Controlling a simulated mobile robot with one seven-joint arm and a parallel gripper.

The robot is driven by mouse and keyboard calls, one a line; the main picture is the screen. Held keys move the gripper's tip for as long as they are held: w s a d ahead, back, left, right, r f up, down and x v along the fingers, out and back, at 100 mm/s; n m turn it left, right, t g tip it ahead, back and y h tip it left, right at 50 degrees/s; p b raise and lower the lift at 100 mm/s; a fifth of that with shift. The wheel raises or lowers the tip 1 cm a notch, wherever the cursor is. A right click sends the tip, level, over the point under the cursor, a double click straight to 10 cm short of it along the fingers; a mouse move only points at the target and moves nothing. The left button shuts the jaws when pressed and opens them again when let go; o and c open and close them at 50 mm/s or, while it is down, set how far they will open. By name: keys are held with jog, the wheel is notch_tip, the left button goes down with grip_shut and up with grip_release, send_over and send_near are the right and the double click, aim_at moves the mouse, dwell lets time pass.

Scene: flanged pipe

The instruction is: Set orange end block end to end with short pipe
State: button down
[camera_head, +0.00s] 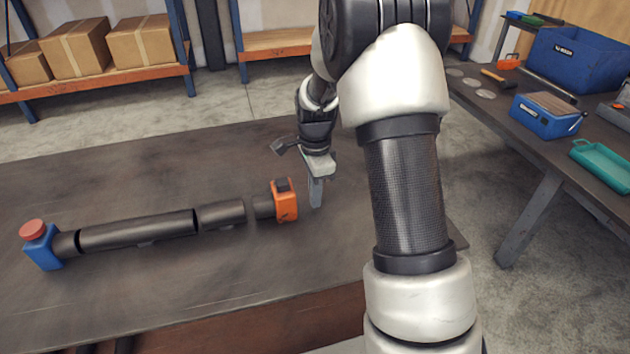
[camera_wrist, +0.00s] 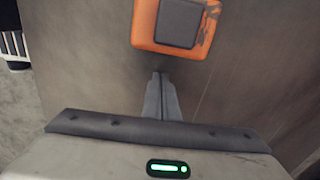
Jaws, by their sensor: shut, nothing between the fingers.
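The orange end block (camera_head: 285,200) stands on the dark table with its dark stub facing left. The short pipe (camera_head: 221,213) lies to its left, roughly in line with it; a small gap seems to show between the stub and the pipe. My gripper (camera_head: 316,205) points down just right of the orange block, apart from it. In the wrist view my gripper (camera_wrist: 160,76) has its fingertips together and empty. The orange block (camera_wrist: 145,32) with its dark square top shows just beyond the fingertips there.
A longer dark pipe (camera_head: 138,230) lies left of the short pipe, with a blue end block (camera_head: 43,250) with a red cap at its far left. The table (camera_head: 130,180) is clear behind the row. A side bench (camera_head: 545,140) with blue boxes stands at the right.

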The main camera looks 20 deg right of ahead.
aim_at(292, 200)
jog(key=shift+s+a+r, duration=0.1)
jog(key=shift+a+r, duration=0.1)
jog(key=shift+a, duration=1.75)
jog(key=shift+a, duration=0.95)
jog(key=shift+d, duration=0.15)
